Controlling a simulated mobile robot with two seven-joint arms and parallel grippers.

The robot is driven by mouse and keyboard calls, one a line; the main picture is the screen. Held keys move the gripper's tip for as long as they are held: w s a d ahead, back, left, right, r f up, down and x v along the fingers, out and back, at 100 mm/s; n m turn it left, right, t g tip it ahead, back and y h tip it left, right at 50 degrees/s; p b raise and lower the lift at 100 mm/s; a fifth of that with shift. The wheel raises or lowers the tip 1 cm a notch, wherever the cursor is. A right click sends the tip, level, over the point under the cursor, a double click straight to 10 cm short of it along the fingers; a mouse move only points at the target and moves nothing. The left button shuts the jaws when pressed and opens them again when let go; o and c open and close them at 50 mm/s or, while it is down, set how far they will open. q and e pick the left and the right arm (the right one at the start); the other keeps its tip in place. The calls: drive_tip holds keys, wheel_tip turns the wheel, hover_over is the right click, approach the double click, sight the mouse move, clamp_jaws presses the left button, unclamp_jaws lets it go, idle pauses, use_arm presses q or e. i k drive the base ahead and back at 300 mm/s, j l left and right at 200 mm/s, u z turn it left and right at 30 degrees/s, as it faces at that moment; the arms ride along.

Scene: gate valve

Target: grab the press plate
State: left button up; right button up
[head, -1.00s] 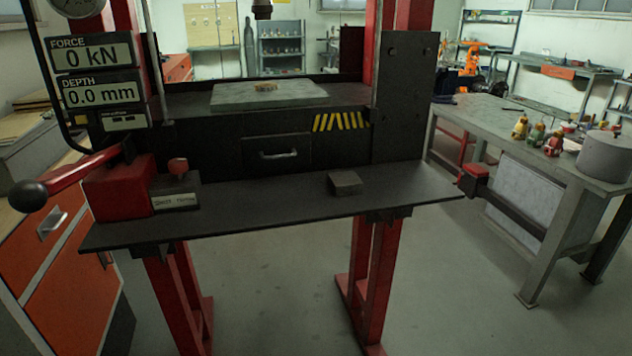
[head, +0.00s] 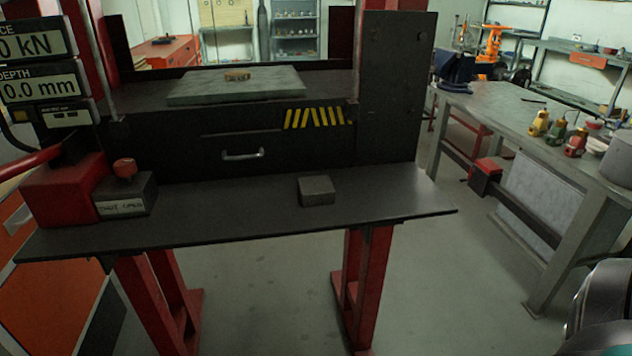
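I cannot tell for sure which of the two is the press plate. Neither gripper is in view. Only a rounded grey part, probably of my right arm, shows at the bottom right edge.
A red pump box (head: 65,190) and a dark block with a red knob (head: 125,195) stand on the shelf's left. A drawer (head: 242,155) is shut above the shelf. A workbench (head: 535,130) with bottles and a vice stands at the right. Floor between them is clear.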

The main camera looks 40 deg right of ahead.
sight(317, 190)
drive_tip(key=l+u, duration=0.15)
drive_tip(key=l, duration=0.75)
drive_tip(key=l+u, duration=0.2)
drive_tip(key=l, duration=1.45)
drive_tip(key=k+l, duration=0.15)
drive_tip(key=l, duration=1.4)
drive_tip(key=k+l, duration=0.1)
drive_tip(key=l, duration=0.7)
drive_tip(key=i+j, duration=0.4)
drive_tip(key=k+j+u, duration=0.05)
drive_tip(key=j, duration=0.05)
